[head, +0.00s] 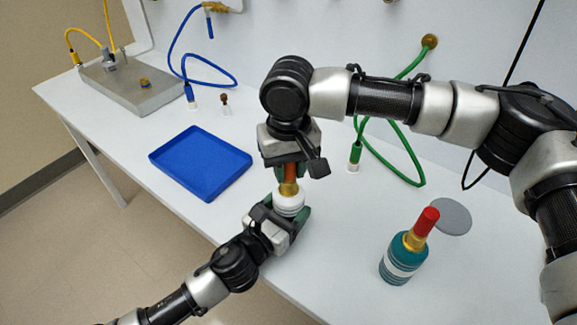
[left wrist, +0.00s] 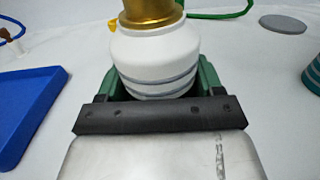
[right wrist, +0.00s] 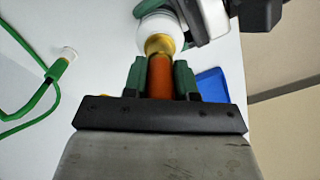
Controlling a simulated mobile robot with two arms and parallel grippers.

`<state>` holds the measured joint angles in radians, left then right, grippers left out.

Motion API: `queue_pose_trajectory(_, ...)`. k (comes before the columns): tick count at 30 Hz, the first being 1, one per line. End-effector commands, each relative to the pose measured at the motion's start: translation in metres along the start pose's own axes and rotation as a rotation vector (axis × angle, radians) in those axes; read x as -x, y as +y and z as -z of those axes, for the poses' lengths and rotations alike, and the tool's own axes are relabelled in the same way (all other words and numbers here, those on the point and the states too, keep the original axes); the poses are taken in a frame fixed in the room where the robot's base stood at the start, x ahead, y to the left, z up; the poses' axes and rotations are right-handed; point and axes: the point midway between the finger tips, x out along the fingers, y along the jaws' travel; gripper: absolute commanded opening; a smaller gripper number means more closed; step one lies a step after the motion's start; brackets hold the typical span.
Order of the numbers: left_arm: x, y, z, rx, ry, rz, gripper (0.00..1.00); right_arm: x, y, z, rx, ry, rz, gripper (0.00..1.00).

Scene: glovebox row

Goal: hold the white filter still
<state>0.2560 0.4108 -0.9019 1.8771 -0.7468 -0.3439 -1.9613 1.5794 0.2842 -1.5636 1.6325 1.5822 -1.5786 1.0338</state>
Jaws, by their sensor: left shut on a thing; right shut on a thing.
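The white filter (head: 289,202) stands upright near the front edge of the white table, with a gold collar and an orange-red top (right wrist: 160,80). In the left wrist view its white body (left wrist: 155,60) with grey bands sits between green fingers. My left gripper (head: 284,218) is shut on the white body from the front. My right gripper (head: 291,168) is above it, pointing down, shut on the orange-red top. In the right wrist view the gold collar and white body (right wrist: 160,25) lie beyond the fingers. The lower part of the filter is hidden by my left gripper.
A teal filter (head: 402,258) with a red top stands at right, near a grey disc (head: 452,217). A blue tray (head: 201,163) lies at left. A green hose (head: 402,140) and a blue hose (head: 205,80) hang behind. A metal box (head: 130,85) is at far left.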

Motion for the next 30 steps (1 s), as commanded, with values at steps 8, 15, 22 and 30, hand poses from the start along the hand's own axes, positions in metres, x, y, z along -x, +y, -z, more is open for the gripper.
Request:
queue_pose_trajectory(8, 0.0, 0.001, 0.001, 0.0, 0.003, -0.001, 0.36, 0.046, -0.001, 0.001, 0.0, 0.006, 0.003, 0.0)
queue_pose_trajectory(15, 0.0, 0.0, 0.001, 0.0, 0.003, -0.001, 0.36, 0.088, -0.001, 0.001, 0.0, 0.004, 0.001, 0.0)
queue_pose_trajectory(22, 0.0, 0.0, 0.001, 0.0, 0.003, -0.001, 0.36, 0.116, -0.001, 0.0, 0.0, 0.003, 0.001, 0.0)
queue_pose_trajectory(30, 0.0, 0.0, 0.001, 0.0, 0.003, -0.001, 0.36, 0.137, -0.001, 0.0, 0.0, 0.003, 0.0, 0.0)
